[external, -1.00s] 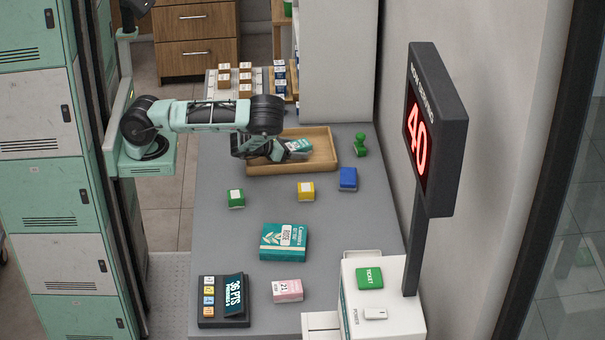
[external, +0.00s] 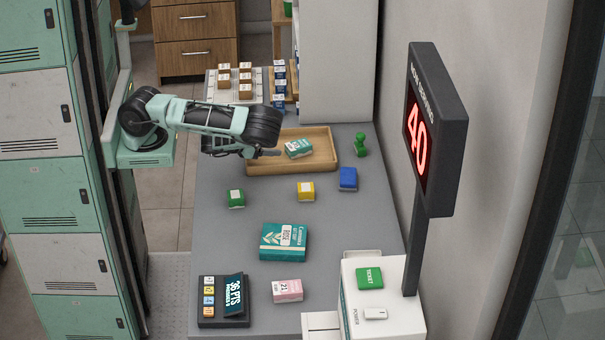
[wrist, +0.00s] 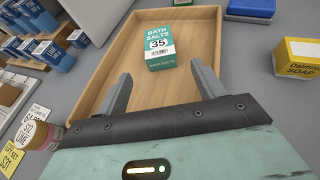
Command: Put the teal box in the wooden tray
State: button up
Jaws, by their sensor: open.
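The teal box (external: 298,148), with a white label reading "Bath Salts", lies inside the wooden tray (external: 325,167) on the grey counter. In the wrist view the teal box (wrist: 160,48) rests on the floor of the wooden tray (wrist: 85,92), clear of its walls. My gripper (external: 268,153) is at the left part of the tray in the external view. In the wrist view my gripper (wrist: 160,88) has its two fingers spread apart, with nothing between them. The box lies beyond the fingertips, not touching them.
Small white-and-brown boxes (external: 235,82) stand behind. A larger teal package (external: 284,242) lies nearer.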

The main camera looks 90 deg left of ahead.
jog(key=shift+s+d+r+p, duration=0.2)
jog(key=shift+s+r+p, duration=0.1)
jog(key=shift+s+p, duration=0.3)
jog(key=a+n+g, duration=0.1)
jog(key=n, duration=0.3)
jog(key=a+r+n+g+y, duration=0.1)
jog(key=a+n+g, duration=0.1)
jog(key=n, duration=0.2)
jog(key=s+a+n+g+y, duration=0.1)
jog(key=n, duration=0.3)
jog(key=shift+s+a+r+g, duration=0.1)
jog(key=shift+a+r+g, duration=0.05)
jog(key=shift+a+g, duration=0.25)
jog(key=s+d+r+n+g+h, duration=0.1)
jog(key=s+r+n+g+h, duration=0.2)
jog(key=s+r+n, duration=0.6)
jog(key=s+r+n+g+h, duration=0.3)
jog(key=s+r+n, duration=0.6)
jog(key=n, duration=0.9)
notch_tip(320, 180, up, 2)
jog(key=shift+d+r+g+h, duration=0.15)
jog(key=shift+d+g+h, duration=0.25)
jog(key=shift+g, duration=0.5)
